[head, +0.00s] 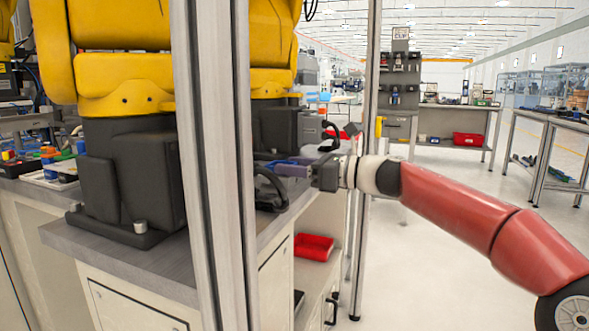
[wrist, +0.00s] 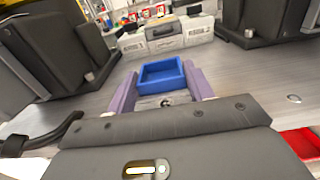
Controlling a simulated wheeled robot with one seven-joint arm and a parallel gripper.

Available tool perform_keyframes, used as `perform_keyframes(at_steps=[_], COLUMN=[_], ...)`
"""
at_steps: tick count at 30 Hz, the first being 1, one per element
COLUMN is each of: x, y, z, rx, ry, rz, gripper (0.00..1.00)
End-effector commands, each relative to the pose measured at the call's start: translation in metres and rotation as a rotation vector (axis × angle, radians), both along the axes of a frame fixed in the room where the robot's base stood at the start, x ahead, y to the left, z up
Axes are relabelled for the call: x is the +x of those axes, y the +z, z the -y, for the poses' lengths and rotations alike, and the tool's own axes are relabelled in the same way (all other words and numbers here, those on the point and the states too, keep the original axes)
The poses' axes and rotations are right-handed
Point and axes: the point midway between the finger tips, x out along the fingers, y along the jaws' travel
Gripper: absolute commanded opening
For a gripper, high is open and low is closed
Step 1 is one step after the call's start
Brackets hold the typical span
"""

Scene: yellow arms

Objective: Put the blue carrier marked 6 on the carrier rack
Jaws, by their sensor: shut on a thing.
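A blue open-topped carrier (wrist: 163,76) sits between the two purple fingers of my gripper (wrist: 161,90) in the wrist view. My gripper is shut on it, over the grey worktop (wrist: 95,103). I cannot tell whether the carrier touches the worktop. No number is readable on it. In the head view my gripper (head: 290,169) reaches left over the worktop, and a little of the blue carrier (head: 279,162) shows at the fingertips. I cannot identify the carrier rack for sure in either view.
Dark robot bases (head: 128,180) with yellow arms (head: 120,80) stand on the worktop. A metal post (head: 212,180) blocks part of the head view. Grey cases (wrist: 150,38) stand beyond the carrier. A red bin (head: 313,246) is below the worktop.

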Motion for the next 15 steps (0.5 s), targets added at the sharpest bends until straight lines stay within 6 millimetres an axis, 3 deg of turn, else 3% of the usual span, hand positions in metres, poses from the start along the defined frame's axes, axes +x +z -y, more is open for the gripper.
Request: perform_keyframes(at_steps=[1,6,15], x=[0.0,0.0,-0.0004], y=[-0.0002,-0.0001,0.0001], z=[-0.0002,-0.0003,0.0017], rx=[-0.001,-0.001,-0.001], ry=[0.0,0.0,-0.001], rz=[0.0,0.0,0.0], gripper=[0.53,0.73,0.73])
